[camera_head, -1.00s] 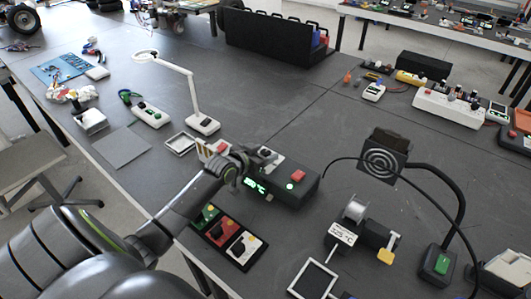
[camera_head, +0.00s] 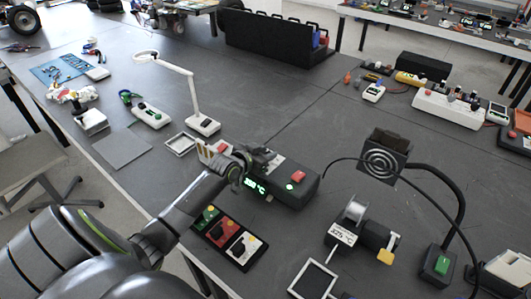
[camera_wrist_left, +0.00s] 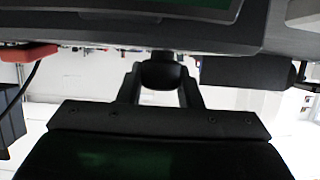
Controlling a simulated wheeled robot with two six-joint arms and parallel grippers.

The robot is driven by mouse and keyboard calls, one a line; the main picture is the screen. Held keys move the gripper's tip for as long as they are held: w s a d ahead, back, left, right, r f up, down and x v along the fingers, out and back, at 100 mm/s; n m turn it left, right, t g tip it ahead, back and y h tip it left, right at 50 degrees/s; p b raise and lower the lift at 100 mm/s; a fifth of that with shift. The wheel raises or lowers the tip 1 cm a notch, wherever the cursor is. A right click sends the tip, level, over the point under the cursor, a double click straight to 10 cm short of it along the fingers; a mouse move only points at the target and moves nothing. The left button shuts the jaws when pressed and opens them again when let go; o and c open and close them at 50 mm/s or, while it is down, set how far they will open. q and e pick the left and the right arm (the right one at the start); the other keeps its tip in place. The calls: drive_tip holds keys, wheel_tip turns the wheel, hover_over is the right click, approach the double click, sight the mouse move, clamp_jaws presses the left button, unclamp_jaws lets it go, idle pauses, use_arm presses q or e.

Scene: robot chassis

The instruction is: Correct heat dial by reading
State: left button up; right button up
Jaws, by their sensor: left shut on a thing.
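The heating station (camera_head: 312,185) is a dark box with a lit green °C display (camera_head: 256,186), whose digits are too blurred to read. It has a red button (camera_head: 298,176) and a green light on top. A white tag (camera_head: 342,234) reading about 325 °C sits beside the spool of wire. My left gripper (camera_head: 240,172) is at the station's left end, over its front face. In the left wrist view the gripper (camera_wrist_left: 161,90) is shut on the dark round dial (camera_wrist_left: 164,73), between its two fingers. The head view hides the dial. My right gripper is not in view.
A fume fan (camera_head: 383,160) stands to the right on a bent arm. A white magnifier lamp (camera_head: 192,90) stands behind the station.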

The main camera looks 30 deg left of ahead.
use_arm(q)
drive_tip(key=shift+r+n+y+p, duration=0.25)
drive_tip(key=shift+n+y+p, duration=0.65)
drive_tip(key=shift+p, duration=1.65)
drive_tip(key=shift+f+n+y+p, duration=0.15)
drive_tip(key=shift+n+y+p, duration=0.25)
drive_tip(key=shift+y+p, duration=0.2)
drive_tip(key=shift+f+n+y, duration=0.15)
drive_tip(key=shift+n+y, duration=0.35)
drive_tip(key=shift+y, duration=0.1)
drive_tip(key=shift+f+n+g+y+b, duration=0.2)
drive_tip(key=shift+n+g+y+b, duration=0.2)
drive_tip(key=shift+n+y+b, duration=0.35)
drive_tip(key=shift+n+g+y+b, duration=0.4)
drive_tip(key=shift+n+y+b, duration=0.35)
drive_tip(key=shift+y+b, duration=0.3)
drive_tip(key=shift+r+n+g+y+b, duration=0.15)
drive_tip(key=shift+n+g+y+b, duration=0.7)
drive_tip(key=shift+n+b, duration=0.35)
